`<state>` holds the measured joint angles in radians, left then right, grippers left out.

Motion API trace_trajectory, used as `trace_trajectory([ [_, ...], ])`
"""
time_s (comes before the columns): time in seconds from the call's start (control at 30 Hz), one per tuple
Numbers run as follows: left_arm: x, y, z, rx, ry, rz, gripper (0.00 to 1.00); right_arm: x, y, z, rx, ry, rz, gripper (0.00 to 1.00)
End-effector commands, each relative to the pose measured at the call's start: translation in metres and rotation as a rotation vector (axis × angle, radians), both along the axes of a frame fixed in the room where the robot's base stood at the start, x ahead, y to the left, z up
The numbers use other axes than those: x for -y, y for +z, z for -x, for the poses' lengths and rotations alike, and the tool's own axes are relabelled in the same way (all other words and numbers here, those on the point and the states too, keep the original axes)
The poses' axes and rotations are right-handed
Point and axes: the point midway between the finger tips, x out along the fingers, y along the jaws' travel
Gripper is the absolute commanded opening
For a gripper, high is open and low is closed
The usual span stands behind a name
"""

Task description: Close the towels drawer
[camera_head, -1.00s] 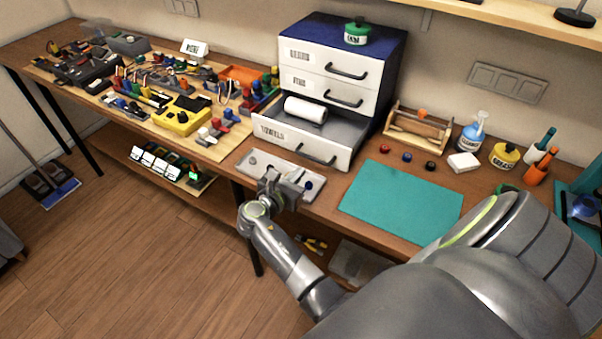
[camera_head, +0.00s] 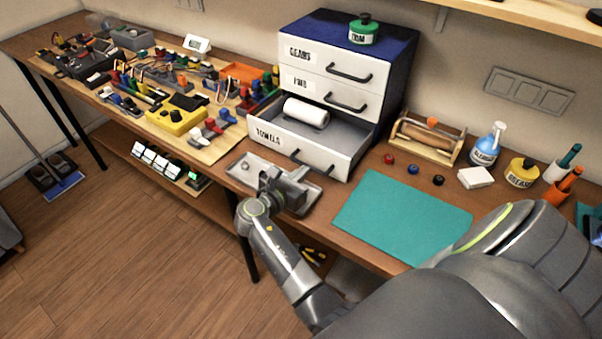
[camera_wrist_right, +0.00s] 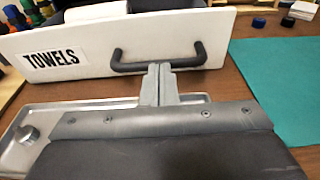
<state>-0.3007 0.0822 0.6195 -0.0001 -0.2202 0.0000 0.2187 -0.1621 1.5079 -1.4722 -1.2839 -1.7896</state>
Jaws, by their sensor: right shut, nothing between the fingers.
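The towels drawer (camera_head: 262,133) is the lowest of three in the white drawer unit with a blue top, and it is pulled open. A white towel roll (camera_head: 306,112) lies inside it. In the right wrist view the drawer front (camera_wrist_right: 215,28) shows its TOWELS label and a dark bar handle (camera_wrist_right: 158,65). My right gripper (camera_head: 292,174) is shut and empty in front of the drawer front. In the right wrist view its fingertips (camera_wrist_right: 158,72) are just below the handle; I cannot tell whether they touch it. My left gripper is not in view.
A metal tray (camera_head: 244,174) lies on the bench under my right gripper. A teal mat (camera_head: 400,215) lies to the right, with several small coloured caps behind it. A wooden toolbox (camera_head: 427,138) stands right of the drawer unit. An electronics board fills the left side.

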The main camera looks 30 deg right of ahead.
Motion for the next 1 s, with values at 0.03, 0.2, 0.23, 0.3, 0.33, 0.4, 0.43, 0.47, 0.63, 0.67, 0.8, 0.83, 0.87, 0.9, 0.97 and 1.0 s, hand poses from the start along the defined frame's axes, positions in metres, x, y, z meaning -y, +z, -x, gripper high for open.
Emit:
trace_trajectory([
  [0.03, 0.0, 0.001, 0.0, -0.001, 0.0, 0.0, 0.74, 0.002, 0.001, -0.001, 0.0, 0.0, 0.001, 0.0],
  [0.2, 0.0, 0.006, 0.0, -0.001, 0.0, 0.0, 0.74, 0.015, 0.003, -0.006, 0.0, -0.001, 0.005, 0.0],
  [0.23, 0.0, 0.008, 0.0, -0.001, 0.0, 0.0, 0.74, 0.019, 0.003, -0.008, -0.001, 0.0, 0.005, 0.0],
  [0.3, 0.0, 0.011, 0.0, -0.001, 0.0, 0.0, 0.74, 0.031, 0.004, -0.012, -0.001, 0.0, 0.006, 0.0],
  [0.33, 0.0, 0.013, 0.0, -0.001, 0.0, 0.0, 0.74, 0.036, 0.004, -0.015, -0.001, 0.0, 0.006, 0.0],
  [0.4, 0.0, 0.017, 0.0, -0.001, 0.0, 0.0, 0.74, 0.051, 0.004, -0.021, -0.001, 0.0, 0.007, 0.0],
  [0.43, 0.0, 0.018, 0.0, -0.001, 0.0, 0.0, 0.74, 0.057, 0.004, -0.023, -0.002, 0.0, 0.007, 0.0],
  [0.47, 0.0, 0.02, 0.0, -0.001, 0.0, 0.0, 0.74, 0.064, 0.004, -0.026, -0.002, -0.001, 0.007, 0.0],
  [0.63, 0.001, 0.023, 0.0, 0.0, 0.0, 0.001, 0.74, 0.1, 0.003, -0.041, 0.0, -0.002, 0.006, 0.0],
  [0.67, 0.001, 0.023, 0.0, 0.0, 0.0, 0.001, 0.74, 0.106, 0.002, -0.043, 0.0, -0.001, 0.005, 0.0],
  [0.8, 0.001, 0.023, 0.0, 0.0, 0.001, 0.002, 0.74, 0.13, 0.001, -0.054, 0.0, -0.002, 0.003, 0.0],
  [0.83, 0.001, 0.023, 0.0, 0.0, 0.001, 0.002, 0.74, 0.135, 0.001, -0.055, 0.0, -0.001, 0.002, 0.0],
  [0.87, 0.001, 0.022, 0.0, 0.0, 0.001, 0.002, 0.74, 0.139, 0.001, -0.057, -0.001, -0.002, 0.004, 0.0],
  [0.9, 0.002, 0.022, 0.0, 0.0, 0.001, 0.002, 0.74, 0.144, 0.0, -0.059, -0.001, -0.002, 0.003, 0.0],
  [0.97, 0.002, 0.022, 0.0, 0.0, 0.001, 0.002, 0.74, 0.15, 0.0, -0.062, -0.001, -0.002, 0.001, 0.0],
  [1.0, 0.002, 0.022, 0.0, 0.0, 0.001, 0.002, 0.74, 0.154, 0.0, -0.063, -0.001, -0.001, 0.001, 0.0],
])
